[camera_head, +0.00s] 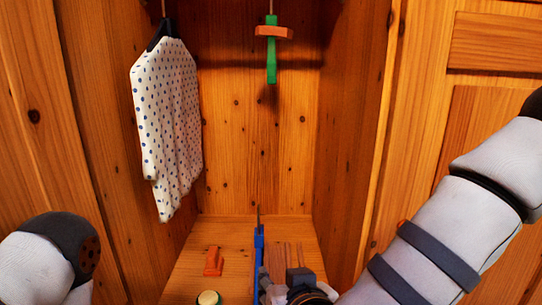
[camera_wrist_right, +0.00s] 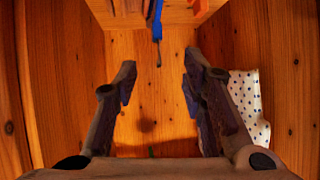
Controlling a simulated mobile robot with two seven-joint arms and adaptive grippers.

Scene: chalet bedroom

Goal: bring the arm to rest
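My right gripper (camera_head: 282,276) is low in the middle of the head view, in front of the wardrobe floor, with my right arm coming in from the right. In the right wrist view, the right gripper (camera_wrist_right: 158,78) has its two dark fingers wide apart with nothing between them. My left arm shows only as a grey and white link at the lower left of the head view; its gripper is out of view.
A dotted white shirt (camera_head: 168,115) hangs at left in the open wardrobe; a green and orange item (camera_head: 271,58) hangs at the back. On the wardrobe floor (camera_head: 215,235) are an orange piece (camera_head: 213,261), a blue item (camera_head: 258,248) and a round cream item (camera_head: 208,298).

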